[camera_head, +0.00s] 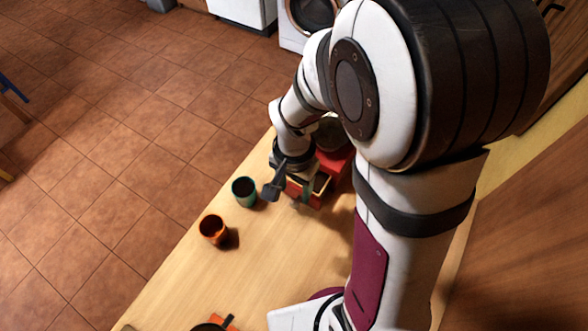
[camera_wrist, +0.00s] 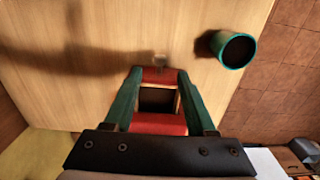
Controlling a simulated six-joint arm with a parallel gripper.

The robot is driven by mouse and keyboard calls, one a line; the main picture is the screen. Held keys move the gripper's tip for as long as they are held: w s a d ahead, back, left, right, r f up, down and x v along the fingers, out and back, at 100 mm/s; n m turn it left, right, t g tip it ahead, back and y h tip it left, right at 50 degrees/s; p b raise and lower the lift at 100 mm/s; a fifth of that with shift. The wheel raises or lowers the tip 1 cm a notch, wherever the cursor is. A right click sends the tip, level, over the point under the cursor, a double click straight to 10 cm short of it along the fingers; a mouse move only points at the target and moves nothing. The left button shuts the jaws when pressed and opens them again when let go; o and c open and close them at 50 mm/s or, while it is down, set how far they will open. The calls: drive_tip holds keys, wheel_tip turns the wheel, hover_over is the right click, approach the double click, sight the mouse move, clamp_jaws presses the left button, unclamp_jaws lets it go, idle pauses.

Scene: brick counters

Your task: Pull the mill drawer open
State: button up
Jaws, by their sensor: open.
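The red mill (camera_head: 338,165) stands on the wooden counter, partly hidden behind my arm. Its drawer (camera_head: 316,184) is out from the body, with a dark hollow and pale wooden rim showing. In the wrist view the drawer's red front (camera_wrist: 158,75) has a small pale knob (camera_wrist: 160,61), and the red body (camera_wrist: 158,124) shows nearer my gripper. My gripper (camera_wrist: 159,78) is open; its two green fingers lie on either side of the drawer in that view. I cannot tell whether they touch it. In the head view my gripper (camera_head: 288,190) is at the drawer.
A green cup (camera_head: 244,191) stands just left of my gripper, also at upper right in the wrist view (camera_wrist: 233,49). An orange cup (camera_head: 213,229) stands further toward the front left. A dark pan (camera_head: 212,327) is at the bottom edge. The counter's left edge drops to a tiled floor.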

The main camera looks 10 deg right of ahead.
wheel_tip(320, 180, up, 10)
drive_tip(key=shift+f, duration=0.15)
